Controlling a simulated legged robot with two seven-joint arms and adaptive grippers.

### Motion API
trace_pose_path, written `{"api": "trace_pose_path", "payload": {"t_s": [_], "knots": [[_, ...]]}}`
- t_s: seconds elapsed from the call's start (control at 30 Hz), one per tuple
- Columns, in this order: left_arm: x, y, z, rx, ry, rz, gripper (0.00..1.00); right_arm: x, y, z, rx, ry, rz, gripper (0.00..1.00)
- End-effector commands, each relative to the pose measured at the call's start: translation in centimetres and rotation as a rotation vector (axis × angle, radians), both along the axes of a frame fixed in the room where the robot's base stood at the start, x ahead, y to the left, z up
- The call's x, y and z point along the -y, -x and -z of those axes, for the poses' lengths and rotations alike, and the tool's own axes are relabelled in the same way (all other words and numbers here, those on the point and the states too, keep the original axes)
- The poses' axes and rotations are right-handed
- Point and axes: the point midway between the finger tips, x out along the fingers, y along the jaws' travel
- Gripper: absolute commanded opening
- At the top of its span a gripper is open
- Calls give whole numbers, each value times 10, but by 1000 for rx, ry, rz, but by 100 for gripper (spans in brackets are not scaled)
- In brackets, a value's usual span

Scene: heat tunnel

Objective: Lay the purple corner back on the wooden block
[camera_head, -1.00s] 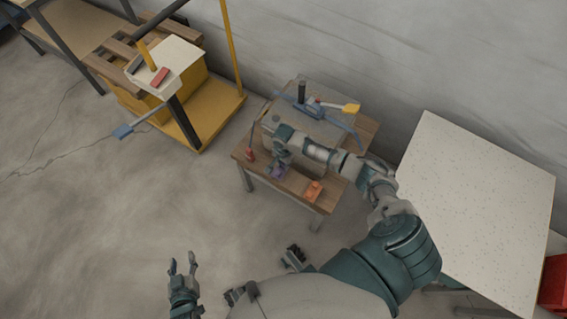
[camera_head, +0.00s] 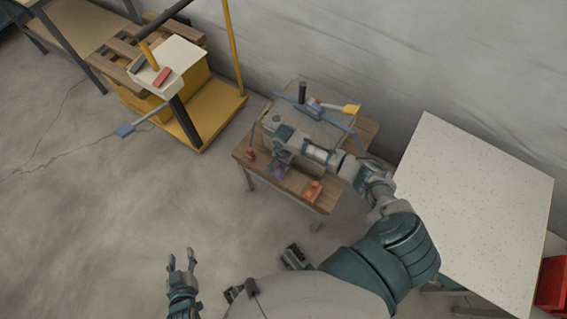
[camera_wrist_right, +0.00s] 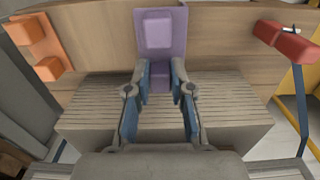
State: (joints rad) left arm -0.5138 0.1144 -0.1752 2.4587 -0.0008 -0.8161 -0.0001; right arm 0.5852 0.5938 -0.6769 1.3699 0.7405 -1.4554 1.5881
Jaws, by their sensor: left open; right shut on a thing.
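The purple corner (camera_head: 278,172) is at the front edge of the small wooden table, by my right gripper (camera_head: 281,160). In the right wrist view the purple corner (camera_wrist_right: 160,32) has a flat plate with a raised pad and a smaller block below it. My right gripper (camera_wrist_right: 159,80) is shut on that lower block. The plate is in front of a plain wooden surface (camera_wrist_right: 225,45); I cannot tell whether they touch. A ribbed brown block (camera_wrist_right: 90,120) lies below the fingers. My left gripper (camera_head: 181,262) is open and empty, over the floor away from the table.
An orange corner (camera_head: 313,190) sits right of the purple one, and a red piece (camera_head: 250,155) to its left. A speckled table (camera_head: 475,205) stands right, a yellow cart (camera_head: 190,110) left. Floor at left is clear.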

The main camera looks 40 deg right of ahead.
Motion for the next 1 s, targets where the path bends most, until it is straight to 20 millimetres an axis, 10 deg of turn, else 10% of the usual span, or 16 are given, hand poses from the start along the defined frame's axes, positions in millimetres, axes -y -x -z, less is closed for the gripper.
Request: {"api": "trace_pose_path", "payload": {"t_s": [1.0], "knots": [[0,2,13,-10,0,0,47,0,0,25,0,0,0,0]]}}
